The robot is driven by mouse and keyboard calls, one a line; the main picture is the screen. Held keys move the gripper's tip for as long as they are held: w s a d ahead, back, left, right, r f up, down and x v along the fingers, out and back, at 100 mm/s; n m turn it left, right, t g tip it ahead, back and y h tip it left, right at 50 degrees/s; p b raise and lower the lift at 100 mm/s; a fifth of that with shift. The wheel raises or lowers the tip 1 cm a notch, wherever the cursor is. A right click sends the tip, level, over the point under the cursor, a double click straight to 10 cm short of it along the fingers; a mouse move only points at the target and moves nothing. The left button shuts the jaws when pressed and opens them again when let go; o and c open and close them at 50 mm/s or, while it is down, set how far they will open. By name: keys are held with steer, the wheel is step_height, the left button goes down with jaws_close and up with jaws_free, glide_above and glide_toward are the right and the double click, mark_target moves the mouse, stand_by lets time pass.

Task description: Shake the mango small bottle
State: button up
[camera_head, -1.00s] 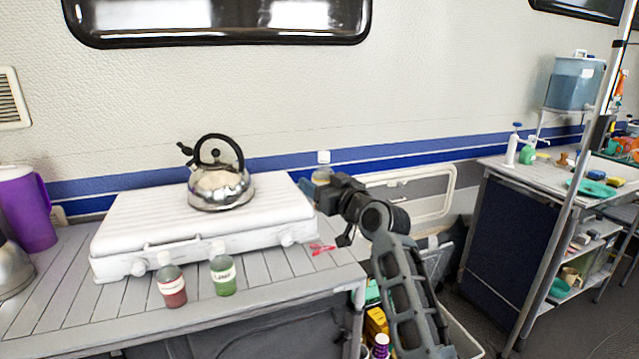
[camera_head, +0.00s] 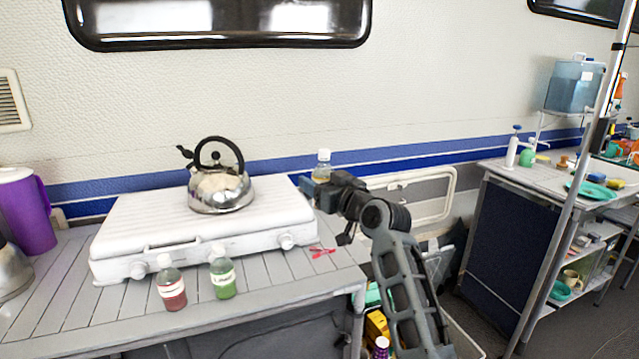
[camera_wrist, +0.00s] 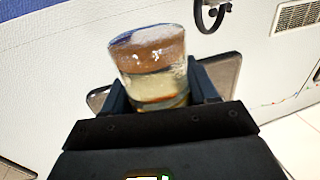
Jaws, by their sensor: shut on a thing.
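A small clear bottle with a pale cap (camera_head: 322,168) is held upright in my gripper (camera_head: 312,188), above the right end of the table. In the wrist view the bottle (camera_wrist: 150,62) sits between the two fingers of my gripper (camera_wrist: 160,95), with yellowish and orange-brown contents showing. Its label is not readable, so I cannot tell from it that this is the mango one. The lower part of the bottle is hidden by my gripper in the head view.
A red bottle (camera_head: 171,288) and a green bottle (camera_head: 222,277) stand at the table's front. A white stove (camera_head: 150,225) carries a kettle (camera_head: 220,185). A red clip (camera_head: 321,252) lies on the table (camera_head: 270,290). A purple pitcher (camera_head: 25,215) stands at left.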

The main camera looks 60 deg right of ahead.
mark_target(327, 168)
step_height(327, 168, up, 4)
steer(key=shift+r+p, duration=0.15)
steer(key=shift+p, duration=1)
step_height(327, 168, down, 6)
steer(key=b, duration=0.5)
steer(key=shift+r, duration=0.25)
step_height(327, 168, up, 5)
steer(key=p, duration=0.4)
steer(key=shift+r, duration=0.2)
step_height(327, 168, down, 6)
steer(key=b, duration=0.4)
steer(key=shift+r, duration=0.4)
